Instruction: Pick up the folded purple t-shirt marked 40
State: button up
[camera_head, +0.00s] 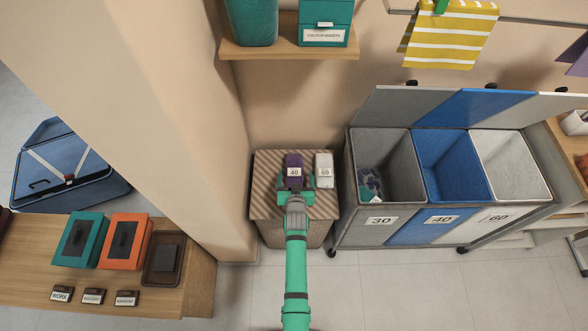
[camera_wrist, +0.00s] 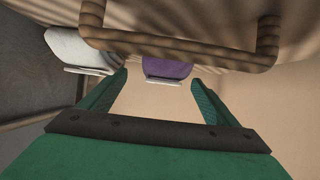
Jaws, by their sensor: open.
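The folded purple t-shirt (camera_head: 293,160) lies on top of the wicker hamper (camera_head: 268,205), with a white tag reading 40 at its near end. In the wrist view the purple t-shirt (camera_wrist: 167,68) shows beyond the fingers, roughly between their tips, with its pale tag edge towards me. My gripper (camera_head: 295,180) is at the near end of the t-shirt, its green fingers spread. In the wrist view my gripper (camera_wrist: 160,82) is open with nothing between the fingers. Whether a finger touches the t-shirt I cannot tell.
A folded white item (camera_head: 324,168) with a tag lies close right of the t-shirt. A wicker handle (camera_wrist: 180,47) crosses the wrist view near the fingertips. Sorting bins (camera_head: 384,219) stand right of the hamper, a wall corner left, a shelf (camera_head: 270,49) above.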

aim_at(294, 171)
jog(key=x, duration=0.4)
jog(key=shift+w+a+r, duration=0.2)
jog(key=shift+a+r, duration=0.05)
jog(key=shift+w+f, duration=0.3)
jog(key=shift+w, duration=0.3)
jog(key=c, duration=1.2)
jog(key=shift+d, duration=0.1)
